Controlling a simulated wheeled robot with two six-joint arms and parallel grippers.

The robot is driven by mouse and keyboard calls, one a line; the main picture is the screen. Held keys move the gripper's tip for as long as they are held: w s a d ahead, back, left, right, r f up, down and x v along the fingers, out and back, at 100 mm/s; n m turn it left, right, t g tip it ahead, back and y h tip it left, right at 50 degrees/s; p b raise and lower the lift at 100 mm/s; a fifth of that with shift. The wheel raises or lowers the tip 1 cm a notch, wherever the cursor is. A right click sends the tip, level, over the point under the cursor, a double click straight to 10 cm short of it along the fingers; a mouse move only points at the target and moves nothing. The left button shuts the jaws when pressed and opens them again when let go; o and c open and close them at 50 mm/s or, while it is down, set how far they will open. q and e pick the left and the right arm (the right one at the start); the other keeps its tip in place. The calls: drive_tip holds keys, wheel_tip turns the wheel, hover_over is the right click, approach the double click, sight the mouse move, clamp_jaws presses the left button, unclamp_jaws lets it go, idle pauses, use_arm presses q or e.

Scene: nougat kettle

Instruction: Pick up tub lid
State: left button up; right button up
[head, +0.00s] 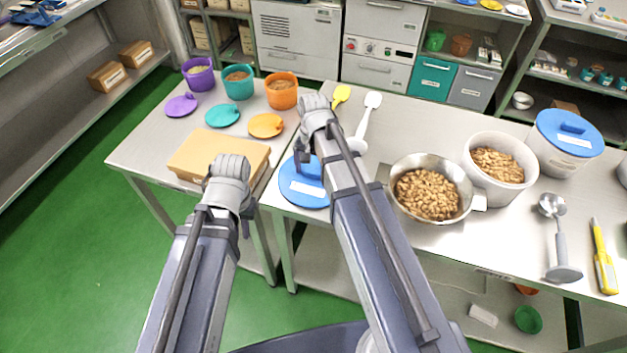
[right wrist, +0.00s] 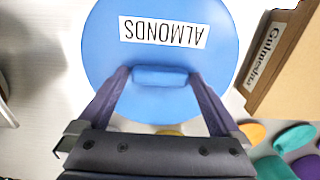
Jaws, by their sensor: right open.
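The blue tub lid (head: 298,190) lies flat on the steel table, with a white label and a raised blue handle. In the right wrist view the lid (right wrist: 100,60) reads ALMONDS, upside down. My right gripper (right wrist: 160,78) is open, its two fingers spread on either side of the lid's handle (right wrist: 160,76). I cannot tell whether they touch it. In the head view my right arm partly covers the lid. My left gripper (head: 243,222) hangs beside the table's left end, mostly hidden by its own wrist.
A steel pan of nuts (head: 428,190), a white tub of nuts (head: 498,160) and a tub with another blue lid (head: 567,135) stand to the right. A white spatula (head: 367,118) lies behind. A cardboard box (head: 195,150) and small coloured tubs stand on the left table.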

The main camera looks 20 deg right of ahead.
drive_tip(key=c, duration=1.1)
drive_tip(key=shift+r, duration=0.15)
